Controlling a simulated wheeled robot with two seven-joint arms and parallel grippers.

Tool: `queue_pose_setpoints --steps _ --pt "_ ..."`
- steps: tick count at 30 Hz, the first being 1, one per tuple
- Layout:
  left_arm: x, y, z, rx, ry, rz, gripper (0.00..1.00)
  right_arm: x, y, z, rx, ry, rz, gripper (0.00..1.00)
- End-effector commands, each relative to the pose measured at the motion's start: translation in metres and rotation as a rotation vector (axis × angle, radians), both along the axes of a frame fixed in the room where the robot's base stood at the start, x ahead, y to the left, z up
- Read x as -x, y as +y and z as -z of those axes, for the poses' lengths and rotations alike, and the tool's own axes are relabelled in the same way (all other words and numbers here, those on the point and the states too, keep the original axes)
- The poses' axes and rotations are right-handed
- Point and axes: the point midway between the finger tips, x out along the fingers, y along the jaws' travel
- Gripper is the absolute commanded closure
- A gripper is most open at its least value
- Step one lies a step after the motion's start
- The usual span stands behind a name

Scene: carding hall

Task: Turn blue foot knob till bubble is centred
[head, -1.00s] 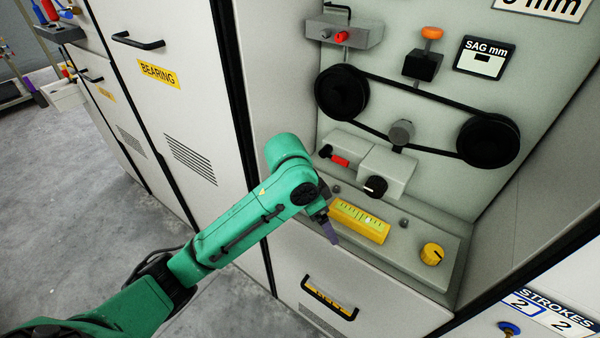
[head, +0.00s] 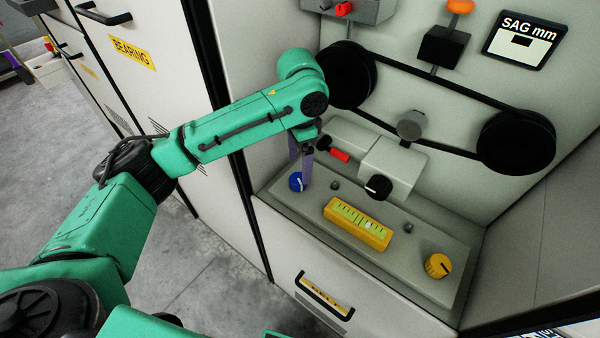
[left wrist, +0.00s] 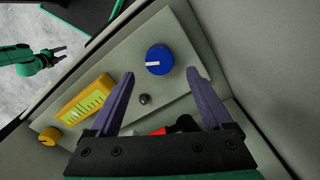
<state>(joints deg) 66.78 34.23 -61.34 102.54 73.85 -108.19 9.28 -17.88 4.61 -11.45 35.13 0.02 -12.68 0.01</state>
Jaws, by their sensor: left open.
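The blue foot knob (head: 296,182), with a white pointer line, sits at the left end of the grey ledge; it also shows in the left wrist view (left wrist: 159,60). My left gripper (head: 300,174) is open, pointing down just above the knob. In the left wrist view its fingers (left wrist: 160,73) stand apart on both sides of the knob; I cannot tell if they touch it. The yellow level (head: 357,224) lies along the ledge, with a pale spot, apparently the bubble, right of its middle in the head view. My right gripper (left wrist: 58,55) appears open, away from the ledge.
A yellow knob (head: 438,266) is at the ledge's right end. A black knob (head: 378,187) on a grey box and a red-handled lever (head: 340,155) stand behind the level. A belt runs between black pulleys (head: 516,142) above. A drawer handle (head: 325,296) is below the ledge.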

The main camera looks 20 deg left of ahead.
Motion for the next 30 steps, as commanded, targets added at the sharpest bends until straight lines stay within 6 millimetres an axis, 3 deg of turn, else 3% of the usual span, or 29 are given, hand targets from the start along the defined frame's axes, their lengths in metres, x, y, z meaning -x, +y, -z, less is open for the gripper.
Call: queue_pose_setpoints --steps 6,15,17,22,30 --pt "0.0 0.0 0.038 -0.001 0.001 0.0 0.17 -0.015 0.001 -0.005 -0.002 -0.025 0.0 0.5" --pt "0.0 0.0 0.045 0.0 -0.001 0.001 0.17 -0.015 0.001 -0.005 -0.002 -0.024 0.0 0.5" --pt "0.0 0.0 0.045 0.0 -0.001 0.001 0.36 -0.015 0.001 -0.005 -0.002 -0.024 0.0 0.5" --pt "0.0 0.0 0.045 0.0 -0.001 0.0 1.0 -0.014 0.001 -0.005 -0.003 -0.022 0.0 0.5" --pt "0.0 0.0 0.043 0.0 0.0 -0.018 1.0 -0.012 0.001 -0.011 -0.002 -0.02 0.0 0.5"
